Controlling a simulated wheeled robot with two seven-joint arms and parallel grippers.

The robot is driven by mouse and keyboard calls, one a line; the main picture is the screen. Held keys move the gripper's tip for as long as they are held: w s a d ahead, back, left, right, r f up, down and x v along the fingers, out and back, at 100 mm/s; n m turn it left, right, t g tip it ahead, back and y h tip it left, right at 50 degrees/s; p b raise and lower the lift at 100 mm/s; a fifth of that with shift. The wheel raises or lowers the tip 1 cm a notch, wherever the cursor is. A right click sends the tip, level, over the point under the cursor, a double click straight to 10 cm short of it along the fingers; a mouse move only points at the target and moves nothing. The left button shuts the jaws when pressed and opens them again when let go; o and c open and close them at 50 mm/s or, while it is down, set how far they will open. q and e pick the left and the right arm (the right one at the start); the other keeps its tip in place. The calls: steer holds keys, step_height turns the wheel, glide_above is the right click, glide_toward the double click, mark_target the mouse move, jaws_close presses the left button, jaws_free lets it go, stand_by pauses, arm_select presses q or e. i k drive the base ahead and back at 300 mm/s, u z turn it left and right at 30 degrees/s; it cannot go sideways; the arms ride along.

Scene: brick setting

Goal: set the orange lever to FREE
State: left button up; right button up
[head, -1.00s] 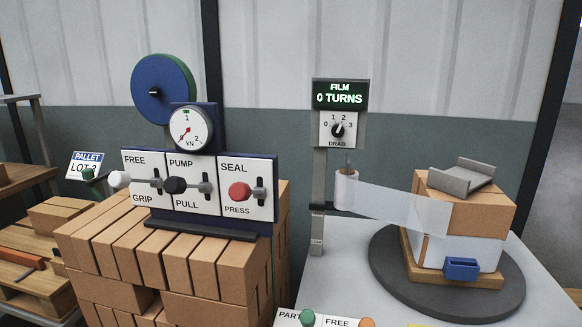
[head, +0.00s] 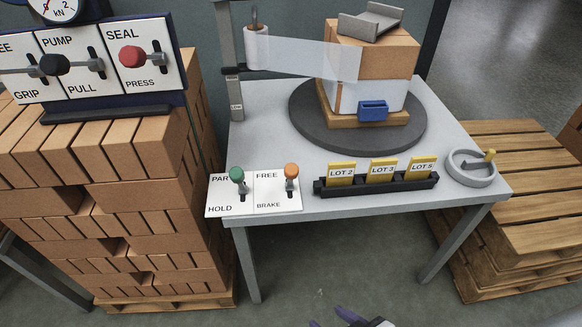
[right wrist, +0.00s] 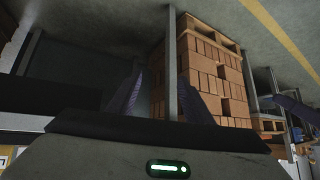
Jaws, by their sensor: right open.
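The orange lever (head: 291,170) stands on a white panel (head: 267,202) at the table's front left edge in the head view. Its round knob is level with the word FREE, above BRAKE; where its shaft sits in the slot is hard to tell. A green lever (head: 237,174) stands just left of it, between PART and HOLD. My right gripper (head: 352,317) shows only its purple fingertips at the bottom edge, below the table front and apart from the lever. Its fingers are spread and empty in the right wrist view (right wrist: 163,65). A purple shape at that view's right may be my left gripper.
A turntable (head: 358,130) with a wrapped box is behind. Stacked bricks (head: 125,200) stand left, wooden pallets (head: 520,200) right.

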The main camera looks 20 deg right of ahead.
mark_target(291, 172)
steer(key=k, duration=0.5)
steer(key=u, duration=1.2)
steer(key=i, duration=0.75)
steer(key=z, duration=1.65)
